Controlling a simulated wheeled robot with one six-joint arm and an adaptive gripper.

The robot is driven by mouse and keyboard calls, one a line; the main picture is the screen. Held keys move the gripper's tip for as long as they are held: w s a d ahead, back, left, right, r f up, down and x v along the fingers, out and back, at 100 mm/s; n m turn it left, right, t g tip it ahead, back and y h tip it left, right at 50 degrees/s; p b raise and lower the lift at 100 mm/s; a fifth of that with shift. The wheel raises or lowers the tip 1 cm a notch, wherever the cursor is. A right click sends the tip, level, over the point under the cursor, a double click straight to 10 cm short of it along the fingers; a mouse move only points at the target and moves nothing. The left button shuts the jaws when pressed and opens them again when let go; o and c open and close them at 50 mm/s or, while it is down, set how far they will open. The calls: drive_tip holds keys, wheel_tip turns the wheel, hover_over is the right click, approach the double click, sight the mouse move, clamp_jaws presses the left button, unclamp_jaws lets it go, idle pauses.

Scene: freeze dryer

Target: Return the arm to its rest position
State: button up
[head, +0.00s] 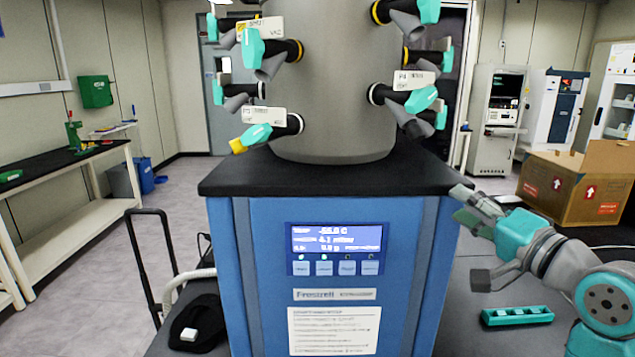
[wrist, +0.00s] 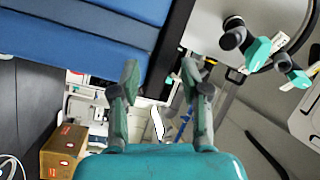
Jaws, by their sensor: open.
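My gripper (head: 468,207) is at the right of the head view, beside the right edge of the blue freeze dryer (head: 400,270). Its two fingers are spread and hold nothing. In the wrist view the open fingers of my gripper (wrist: 166,85) show with a clear gap between them. The dryer's black top (head: 300,178) carries a grey drum (head: 325,110) with several black ports and teal valve handles around it. My arm reaches in from the lower right of the head view. I cannot tell whether the fingertips touch the dryer's edge.
A teal rack (head: 517,316) lies below my gripper on the dark bench. A cardboard box (head: 575,185) stands behind my arm at the right. A black side bench (head: 65,163) runs along the left wall. Open floor (head: 75,270) shows at the left.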

drive_tip(key=s+a+f+m+h, duration=0.1)
drive_tip(key=s+f+h, duration=0.25)
drive_tip(key=f, duration=1.05)
drive_tip(key=s+a+f+m+h, duration=0.15)
drive_tip(key=s+f, duration=0.25)
drive_tip(key=f, duration=0.9)
drive_tip(key=s+f+n+h, duration=0.2)
drive_tip(key=s+f, duration=0.6)
drive_tip(key=f, duration=0.1)
drive_tip(key=s+a+f+n+g+h, duration=0.1)
drive_tip(key=s+f+n, duration=0.15)
drive_tip(key=s, duration=0.65)
drive_tip(key=s+a+f+n+g, duration=0.1)
drive_tip(key=s+f, duration=0.3)
drive_tip(key=s, duration=0.4)
drive_tip(key=s+a+r+n, duration=0.1)
drive_tip(key=s+n, duration=0.4)
drive_tip(key=s, duration=1)
drive_tip(key=shift+s+a+r+g+y, duration=0.25)
drive_tip(key=shift+s+a+g+y, duration=0.05)
drive_tip(key=shift+a, duration=0.15)
drive_tip(key=shift+w, duration=0.1)
